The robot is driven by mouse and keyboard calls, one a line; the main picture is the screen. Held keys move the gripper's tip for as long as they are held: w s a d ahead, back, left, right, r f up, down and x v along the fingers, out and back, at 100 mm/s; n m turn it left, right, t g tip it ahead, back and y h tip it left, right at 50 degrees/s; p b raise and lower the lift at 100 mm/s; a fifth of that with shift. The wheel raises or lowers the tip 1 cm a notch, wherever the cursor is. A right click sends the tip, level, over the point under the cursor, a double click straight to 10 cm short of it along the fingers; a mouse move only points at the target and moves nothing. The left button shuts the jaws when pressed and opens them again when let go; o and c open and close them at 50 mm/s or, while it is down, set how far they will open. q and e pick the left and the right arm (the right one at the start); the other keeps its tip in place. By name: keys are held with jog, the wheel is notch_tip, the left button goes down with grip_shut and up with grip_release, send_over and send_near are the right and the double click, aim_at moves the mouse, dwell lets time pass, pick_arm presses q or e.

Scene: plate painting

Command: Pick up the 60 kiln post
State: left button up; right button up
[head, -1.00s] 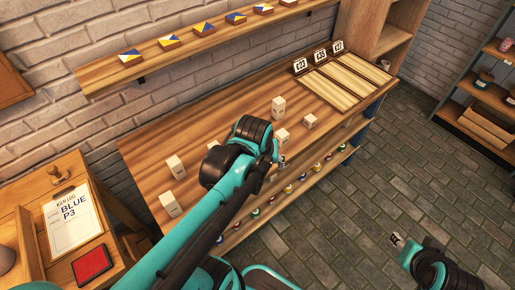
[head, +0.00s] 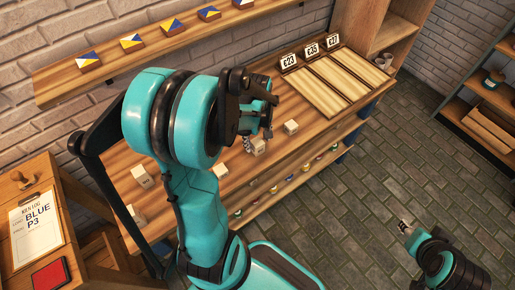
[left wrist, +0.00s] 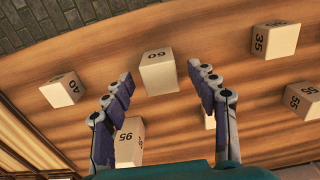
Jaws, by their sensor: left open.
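The 60 kiln post (left wrist: 159,72) is a pale block with its number on top. In the left wrist view it stands between and just beyond the fingertips of my left gripper (left wrist: 160,73), which is open and empty. In the head view the post just below the left gripper (head: 257,136) appears to be this one (head: 258,148), though its number is not readable there. I cannot tell the exact height gap. My right gripper (head: 403,227) is over the floor at the lower right, too small to judge.
Posts marked 40 (left wrist: 63,90), 35 (left wrist: 276,40), 55 (left wrist: 302,102) and 95 (left wrist: 130,142) stand around it; another is partly hidden behind the right finger. A tile shelf (head: 165,46) runs along the wall.

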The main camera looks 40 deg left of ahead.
pick_arm(q)
notch_tip(320, 180, down, 2)
jog(key=shift+f+b, duration=0.25)
jog(key=shift+b, duration=0.1)
jog(key=shift+r, duration=0.1)
grip_shut()
